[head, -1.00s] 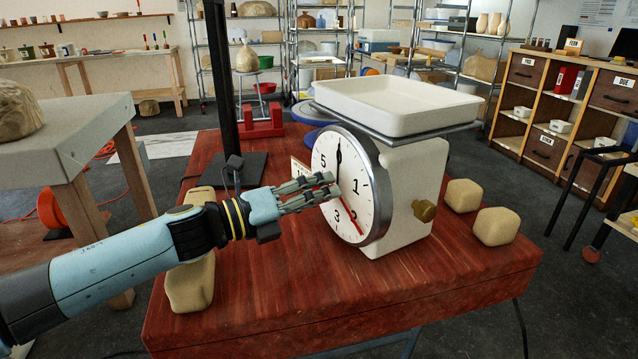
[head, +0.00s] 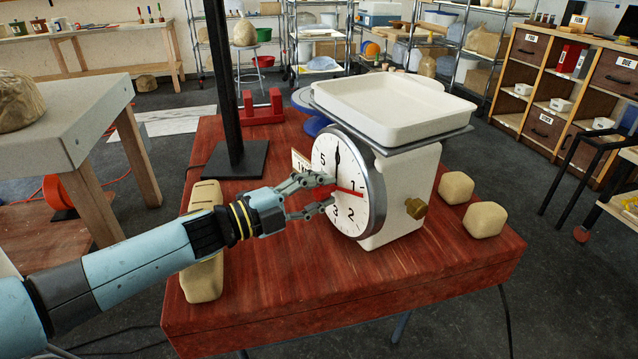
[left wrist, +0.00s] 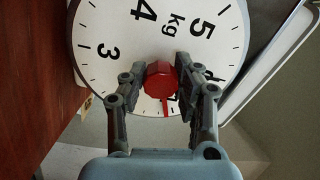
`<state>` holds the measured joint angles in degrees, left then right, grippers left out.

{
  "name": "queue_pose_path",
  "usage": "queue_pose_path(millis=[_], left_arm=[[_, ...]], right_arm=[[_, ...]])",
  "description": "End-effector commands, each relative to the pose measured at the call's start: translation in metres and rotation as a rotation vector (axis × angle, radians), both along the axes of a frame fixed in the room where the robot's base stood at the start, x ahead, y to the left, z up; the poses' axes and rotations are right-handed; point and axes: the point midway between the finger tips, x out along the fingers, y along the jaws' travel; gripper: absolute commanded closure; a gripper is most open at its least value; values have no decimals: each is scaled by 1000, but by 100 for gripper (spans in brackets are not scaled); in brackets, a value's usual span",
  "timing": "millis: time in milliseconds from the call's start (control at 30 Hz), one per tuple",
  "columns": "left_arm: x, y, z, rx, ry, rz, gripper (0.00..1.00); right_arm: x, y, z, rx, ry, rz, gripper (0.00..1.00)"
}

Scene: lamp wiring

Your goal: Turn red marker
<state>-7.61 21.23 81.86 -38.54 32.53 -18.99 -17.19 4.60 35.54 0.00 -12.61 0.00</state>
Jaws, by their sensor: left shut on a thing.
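The red marker (head: 352,192) is on the white dial (head: 350,214) of the kitchen scale. In the head view its pointer lies nearly level, towards the 1. In the left wrist view its red hexagonal knob (left wrist: 160,82) sits at the dial's centre, with a short red pointer below it. My left gripper (head: 330,190) is at the dial's face, its two fingers one above the other. In the left wrist view the left gripper (left wrist: 161,72) is shut on the knob, a finger on each side. The black hand (head: 338,158) points up. My right gripper is not in view.
The scale carries a white tray (head: 390,104). A beige block (head: 203,262) lies at the red table's left edge, and two beige lumps (head: 456,187) (head: 483,220) are on the right. A black post (head: 222,90) stands behind my left arm. The table's front is clear.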

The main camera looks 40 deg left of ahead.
Motion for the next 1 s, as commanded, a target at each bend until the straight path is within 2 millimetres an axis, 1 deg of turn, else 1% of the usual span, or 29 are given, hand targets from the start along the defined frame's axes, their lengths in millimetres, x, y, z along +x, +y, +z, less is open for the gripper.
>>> queue_pose_path(millis=[33, 300, 800, 833, 1000], left_arm=[[0, 0, 1, -20, 11, 2, 100], [0, 0, 0, -95, 46, 1, 100], [0, 1, -1, -109, 54, 1, 100], [0, 1, -1, -109, 54, 1, 68], [0, 0, -1, -109, 53, 1, 46]], right_arm=[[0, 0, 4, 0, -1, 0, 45], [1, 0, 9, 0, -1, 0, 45], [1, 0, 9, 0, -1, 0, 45], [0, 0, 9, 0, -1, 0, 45], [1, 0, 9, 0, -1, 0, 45]])
